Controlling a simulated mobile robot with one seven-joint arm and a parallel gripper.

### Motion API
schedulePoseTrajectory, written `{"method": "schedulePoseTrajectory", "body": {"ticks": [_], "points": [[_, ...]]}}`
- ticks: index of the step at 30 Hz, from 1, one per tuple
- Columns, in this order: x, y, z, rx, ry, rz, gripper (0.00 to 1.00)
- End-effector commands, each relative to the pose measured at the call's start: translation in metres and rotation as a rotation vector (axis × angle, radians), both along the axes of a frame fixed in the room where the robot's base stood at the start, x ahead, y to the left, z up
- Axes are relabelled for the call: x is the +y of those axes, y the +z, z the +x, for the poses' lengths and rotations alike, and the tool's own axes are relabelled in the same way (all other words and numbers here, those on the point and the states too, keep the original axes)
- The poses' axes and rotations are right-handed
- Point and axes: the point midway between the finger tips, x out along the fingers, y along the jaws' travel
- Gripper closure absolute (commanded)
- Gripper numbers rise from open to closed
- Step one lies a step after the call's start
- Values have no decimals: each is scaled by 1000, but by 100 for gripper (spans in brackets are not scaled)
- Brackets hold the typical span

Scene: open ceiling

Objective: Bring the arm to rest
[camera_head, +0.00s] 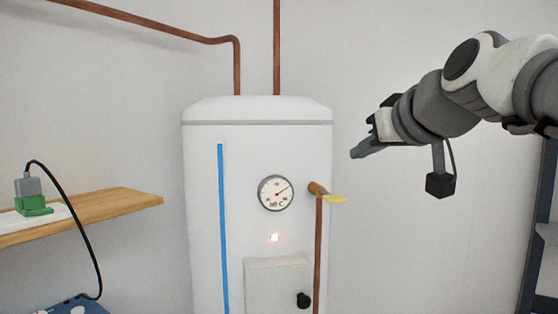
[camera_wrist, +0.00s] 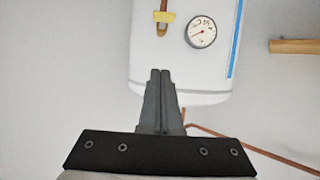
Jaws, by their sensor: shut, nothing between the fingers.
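My gripper (camera_head: 357,152) is at the right of the head view, held in the air at the upper right of a white water heater, apart from it. In the wrist view the two dark fingers (camera_wrist: 161,73) are together, with nothing between them. The arm reaches in from the right edge. The tank (camera_head: 257,140) stands upright in the middle. On its front are a round dial gauge (camera_head: 276,193) and a brass valve with a yellow lever (camera_head: 335,198). The wrist view shows the tank (camera_wrist: 185,60) upside down, with the gauge (camera_wrist: 201,32) and the yellow lever (camera_wrist: 164,18).
A wooden shelf (camera_head: 120,201) at the left holds a grey plug with a green base (camera_head: 33,205) and a black cable. Copper pipes (camera_head: 237,65) rise above the tank. A dark rack (camera_head: 540,220) stands at the right edge. The wall between tank and rack is bare.

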Motion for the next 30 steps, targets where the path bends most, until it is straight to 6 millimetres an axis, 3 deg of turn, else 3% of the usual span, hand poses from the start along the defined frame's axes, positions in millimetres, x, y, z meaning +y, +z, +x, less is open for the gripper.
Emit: {"method": "schedulePoseTrajectory", "body": {"ticks": [17, 20, 23, 30], "points": [[0, 0, -12, 20, -1, 3, 100], [5, -20, -24, 84, -5, 10, 100], [13, -58, -47, 195, -17, 15, 100], [23, -166, -125, 491, -93, -12, 100]]}}
